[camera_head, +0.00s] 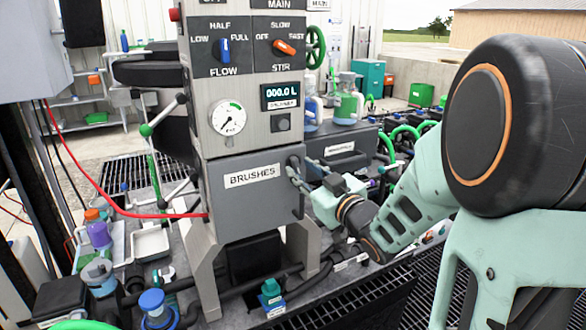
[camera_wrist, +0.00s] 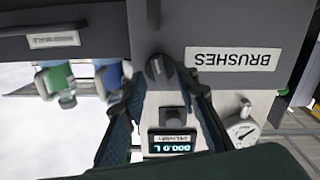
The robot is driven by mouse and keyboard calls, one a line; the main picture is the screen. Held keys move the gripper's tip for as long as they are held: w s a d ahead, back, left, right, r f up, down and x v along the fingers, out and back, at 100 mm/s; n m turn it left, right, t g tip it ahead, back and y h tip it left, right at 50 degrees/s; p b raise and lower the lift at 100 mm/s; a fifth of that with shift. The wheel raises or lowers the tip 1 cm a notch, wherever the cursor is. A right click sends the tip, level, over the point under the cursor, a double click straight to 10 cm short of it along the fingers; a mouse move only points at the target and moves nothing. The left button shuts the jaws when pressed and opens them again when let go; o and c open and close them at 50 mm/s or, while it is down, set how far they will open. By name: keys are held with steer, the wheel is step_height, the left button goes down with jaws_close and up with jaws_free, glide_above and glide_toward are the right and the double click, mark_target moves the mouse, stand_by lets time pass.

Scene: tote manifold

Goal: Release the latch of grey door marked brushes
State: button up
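The grey door (camera_head: 250,190) marked BRUSHES is shut in the front of the panel column. It also shows upside down in the wrist view (camera_wrist: 225,25), with its label (camera_wrist: 234,59) to the right of the latch. The small dark latch (camera_wrist: 158,70) is at the door's edge and looks upright in that view. My gripper (camera_head: 297,172) is at the door's right edge in the head view. In the wrist view my gripper (camera_wrist: 162,90) is open, a finger on each side of the latch. I cannot tell whether either finger touches it.
Above the door are a pressure gauge (camera_head: 228,118), a digital display (camera_head: 281,96) and FLOW and STIR knobs. A red hose (camera_head: 150,214) runs on the left. Jugs and bottles crowd the bench at lower left. Another labelled grey box (camera_head: 340,150) stands behind my gripper.

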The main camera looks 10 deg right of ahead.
steer(key=shift+w+a, duration=0.2)
steer(key=shift+w, duration=0.4)
jaws_close()
steer(key=shift+m+p, duration=0.45)
steer(key=shift+m, duration=1.15)
jaws_free()
